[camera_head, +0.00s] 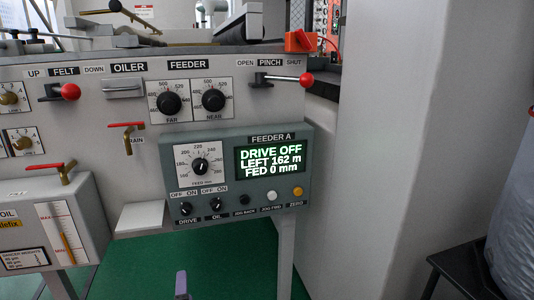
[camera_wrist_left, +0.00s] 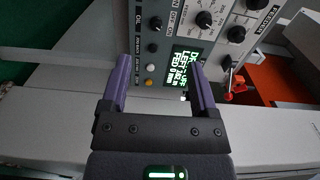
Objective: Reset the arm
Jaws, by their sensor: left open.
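My left gripper (camera_head: 181,285) shows as a purple finger at the bottom edge of the head view, below the feeder control box and in front of the green floor. In the left wrist view, the two purple fingers of my left gripper (camera_wrist_left: 160,64) stand wide apart with nothing between them. They point towards the feeder control box (camera_head: 227,143), whose display (camera_head: 271,160) reads DRIVE OFF, LEFT 162 m, FED 0 mm. The display also shows between and beyond the fingertips in the left wrist view (camera_wrist_left: 183,67). My right gripper is in neither view.
The grey machine panel (camera_head: 235,68) carries dials, a red-knobbed pinch lever (camera_head: 305,79) and a red-handled tap (camera_head: 126,127). An oil tank (camera_head: 50,215) stands at lower left, a pale wall (camera_head: 425,130) at right. The green floor (camera_head: 150,262) below looks clear.

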